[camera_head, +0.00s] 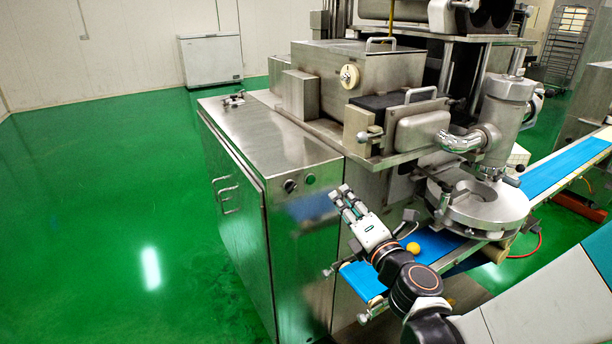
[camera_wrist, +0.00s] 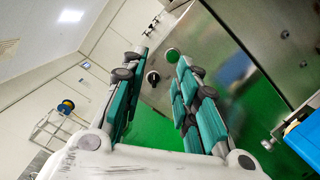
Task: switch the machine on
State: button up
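The steel encrusting machine (camera_head: 300,250) stands in the middle of the head view. Its cabinet front carries a dark round knob (camera_head: 290,186) and a smaller round button (camera_head: 310,179) near the top edge. In the wrist view a black knob (camera_wrist: 153,78) and a green round button (camera_wrist: 172,55) show on the steel panel, between and beyond my fingertips. My gripper (camera_head: 342,193) is to the right of these controls in the head view, apart from them. Its two teal-padded fingers are spread, with nothing between them in the wrist view (camera_wrist: 162,60).
A blue conveyor belt (camera_head: 362,281) with a small yellow ball (camera_head: 413,248) on it lies beside my arm. The outlet unit (camera_head: 480,203) stands at the right. The green floor (camera_head: 110,220) left of the machine is clear. A white chest (camera_head: 211,59) stands at the back wall.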

aim_at(294, 188)
jog(key=s+a+f+n+g+y, duration=0.1)
jog(key=a+f+n+g+y, duration=0.1)
jog(key=a+f+n, duration=0.25)
jog(key=p+x, duration=0.1)
jog(key=x, duration=0.7)
jog(key=r+p+x, duration=0.1)
jog(key=x, duration=0.4)
jog(key=shift+a+r+p, duration=0.1)
jog(key=shift+p, duration=0.25)
jog(key=shift+c, duration=0.5)
grip_shut()
